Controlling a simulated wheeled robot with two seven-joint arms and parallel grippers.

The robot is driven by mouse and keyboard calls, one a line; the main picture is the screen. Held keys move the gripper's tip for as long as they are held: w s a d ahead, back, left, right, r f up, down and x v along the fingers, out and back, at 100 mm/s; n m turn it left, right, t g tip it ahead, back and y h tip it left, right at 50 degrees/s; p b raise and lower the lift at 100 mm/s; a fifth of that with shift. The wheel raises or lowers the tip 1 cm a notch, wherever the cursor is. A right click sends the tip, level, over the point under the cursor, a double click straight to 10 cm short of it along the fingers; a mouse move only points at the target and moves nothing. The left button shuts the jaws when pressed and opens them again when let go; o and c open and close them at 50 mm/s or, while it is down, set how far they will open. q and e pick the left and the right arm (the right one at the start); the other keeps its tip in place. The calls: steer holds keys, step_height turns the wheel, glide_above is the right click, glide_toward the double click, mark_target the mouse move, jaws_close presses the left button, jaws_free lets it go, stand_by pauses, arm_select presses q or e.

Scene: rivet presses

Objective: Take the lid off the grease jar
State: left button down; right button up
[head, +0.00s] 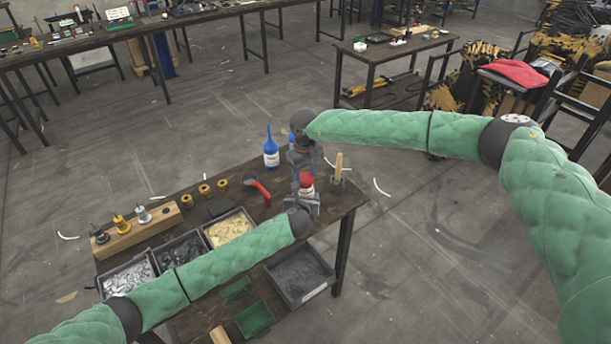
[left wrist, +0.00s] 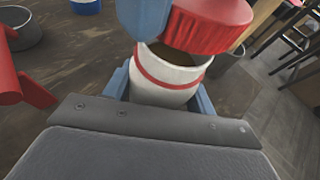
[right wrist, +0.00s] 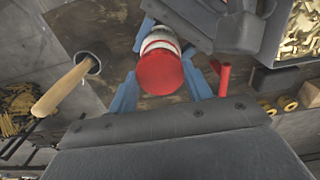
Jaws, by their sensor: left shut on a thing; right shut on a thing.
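The grease jar is white with a red band (left wrist: 165,80) and stands near the right end of the workbench. My left gripper (head: 301,203) is shut around the jar's body, one blue finger on each side in the left wrist view. The ribbed red lid (left wrist: 212,24) is raised and shifted off the rim, and the jar's brownish mouth shows under it. My right gripper (head: 305,172) comes from above and is shut on the lid, which shows between its blue fingers in the right wrist view (right wrist: 160,73).
A blue-capped bottle (head: 270,152) stands behind the jar. A cup with a wooden-handled tool (head: 338,168) is to its right. A red-handled tool (head: 257,187) and several parts bins (head: 228,228) lie left. A grey bin (head: 300,274) is in front.

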mark_target(305, 177)
steer(key=shift+r, duration=2)
arm_select(q)
steer(key=shift+c, duration=2.1)
jaws_free()
steer(key=shift+s, duration=0.1)
